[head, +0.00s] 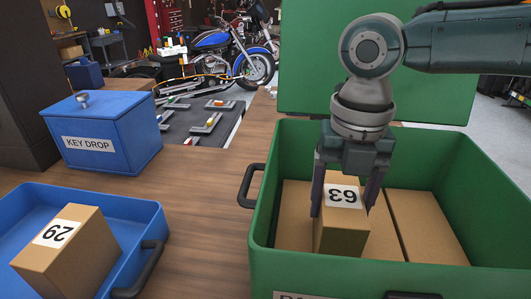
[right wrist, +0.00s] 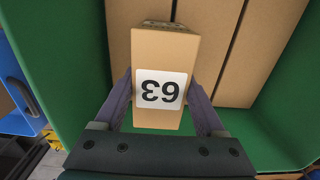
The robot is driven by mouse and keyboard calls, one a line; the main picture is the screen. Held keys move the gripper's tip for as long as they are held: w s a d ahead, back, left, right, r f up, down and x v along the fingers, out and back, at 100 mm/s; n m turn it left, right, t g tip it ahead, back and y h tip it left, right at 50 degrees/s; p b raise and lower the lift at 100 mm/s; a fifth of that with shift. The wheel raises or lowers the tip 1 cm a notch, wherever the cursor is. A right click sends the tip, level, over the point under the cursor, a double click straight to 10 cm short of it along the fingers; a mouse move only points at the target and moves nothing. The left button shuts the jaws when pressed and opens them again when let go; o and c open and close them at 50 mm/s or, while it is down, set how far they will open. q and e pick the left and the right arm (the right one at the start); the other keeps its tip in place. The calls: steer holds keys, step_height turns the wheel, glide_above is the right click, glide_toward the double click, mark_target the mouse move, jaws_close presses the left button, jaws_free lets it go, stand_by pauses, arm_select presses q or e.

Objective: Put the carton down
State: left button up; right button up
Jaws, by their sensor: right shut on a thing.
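My right gripper (head: 343,193) is shut on a brown carton (head: 341,238) with a white label that looks like 63. Its fingers lie on two opposite sides of the carton. In the right wrist view, the carton (right wrist: 164,113) sits between the fingers (right wrist: 163,103). The held carton is inside the opening of the green bin (head: 258,207), over or among the other cartons. Whether it touches them or the bin floor I cannot tell. My left gripper is not in view.
Other brown cartons (head: 425,228) lie in the green bin, whose lid (head: 300,60) stands open behind. A blue tray (head: 135,208) at left holds a carton labelled 29 (head: 70,255). A blue key drop box (head: 105,130) stands behind it. Wooden bench top (head: 200,210) lies clear between.

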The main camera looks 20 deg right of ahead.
steer(key=o, duration=1.6)
steer(key=shift+c, duration=0.2)
step_height(320, 180, up, 12)
steer(key=shift+b, duration=0.3)
steer(key=shift+r, duration=0.1)
